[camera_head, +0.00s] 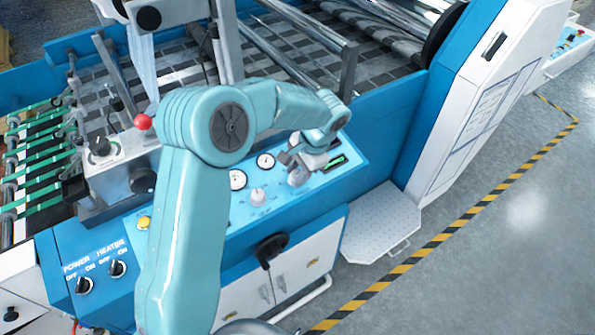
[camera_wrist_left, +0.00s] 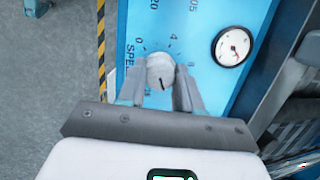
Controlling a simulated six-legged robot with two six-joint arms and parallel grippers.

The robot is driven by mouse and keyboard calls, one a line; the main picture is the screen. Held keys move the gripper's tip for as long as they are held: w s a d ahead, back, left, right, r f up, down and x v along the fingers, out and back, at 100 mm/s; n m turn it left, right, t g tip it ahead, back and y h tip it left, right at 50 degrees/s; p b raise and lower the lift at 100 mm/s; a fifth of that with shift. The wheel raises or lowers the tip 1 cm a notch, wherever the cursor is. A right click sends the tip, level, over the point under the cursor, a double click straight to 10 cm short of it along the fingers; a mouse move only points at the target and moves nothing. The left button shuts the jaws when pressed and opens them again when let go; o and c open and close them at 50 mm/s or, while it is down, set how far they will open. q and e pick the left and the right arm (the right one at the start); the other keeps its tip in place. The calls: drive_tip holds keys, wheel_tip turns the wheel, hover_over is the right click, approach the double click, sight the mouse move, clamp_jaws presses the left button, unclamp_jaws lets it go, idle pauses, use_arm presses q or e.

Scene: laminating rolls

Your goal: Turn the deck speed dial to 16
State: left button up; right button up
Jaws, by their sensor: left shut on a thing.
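The deck speed dial is a round pale grey knob (camera_wrist_left: 160,70) with a dark pointer line, on the blue control panel (camera_wrist_left: 190,20). In the left wrist view the pointer faces down, towards my gripper. The printed 0, 4 and 8 show around the dial; the marks nearest the pointer are partly hidden by the fingers. My left gripper (camera_wrist_left: 160,88) is shut on the dial, one finger on each side. In the head view my left gripper (camera_head: 300,165) is over the right part of the panel and mostly covers the dial. My right gripper is not in view.
A black handle (camera_head: 270,250) sticks out below. Power (camera_head: 84,285) and heater (camera_head: 117,268) switches are at the left. Clear floor (camera_head: 500,230) lies at the right.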

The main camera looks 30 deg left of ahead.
use_arm(q)
drive_tip(key=m, duration=0.4)
drive_tip(key=shift+d+m+t+y, duration=0.1)
drive_tip(key=shift+m+t+y, duration=0.2)
drive_tip(key=shift+y, duration=0.1)
drive_tip(key=shift+m+y, duration=0.3)
drive_tip(key=shift+m, duration=1.3)
drive_tip(key=shift+d+f+m, duration=0.1)
drive_tip(key=shift+m, duration=0.2)
drive_tip(key=o, duration=1)
drive_tip(key=shift+o, duration=0.2)
